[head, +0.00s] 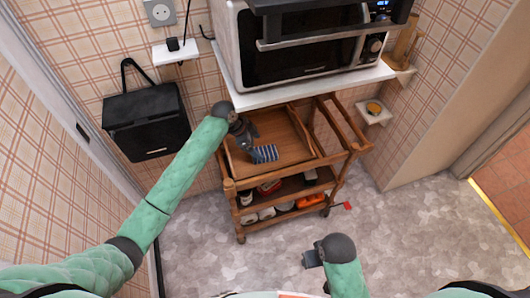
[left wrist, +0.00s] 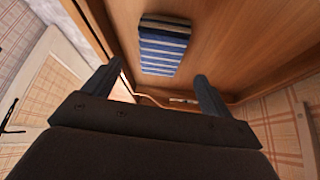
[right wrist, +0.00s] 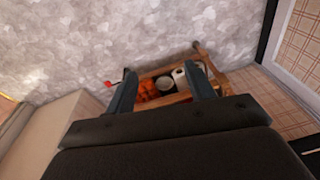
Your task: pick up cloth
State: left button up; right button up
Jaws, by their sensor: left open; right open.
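The cloth (head: 265,154) is a small folded piece with blue and white stripes. It lies on the top tray of the wooden cart (head: 250,183). In the left wrist view the cloth (left wrist: 164,45) lies flat on the wood, ahead of the fingers. My left gripper (head: 250,142) is over the tray, just left of the cloth. Its two fingers (left wrist: 160,85) are apart with nothing between them. My right gripper (head: 310,259) is low in front of the cart, over the floor. In the right wrist view its fingers (right wrist: 165,85) are apart and empty.
A microwave (head: 305,50) stands on a white shelf (head: 310,88) that overhangs the back of the cart. The cart's lower shelves hold cans and an orange item (head: 310,201). A black bag (head: 147,122) hangs on the left wall. Grey floor (head: 420,225) is clear at right.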

aim_at(263, 152)
pick_arm(q)
jog(key=p+x, duration=0.2)
jog(key=x, duration=0.3)
jog(key=shift+w+f, duration=0.1)
jog(key=shift+f, duration=0.3)
jog(key=c, duration=1)
jog(key=shift+c, duration=0.2)
pick_arm(e)
notch_tip(263, 152, down, 8)
jog(key=shift+w+f, duration=0.15)
jog(key=shift+w, duration=0.3)
pick_arm(q)
jog(key=shift+r, duration=0.1)
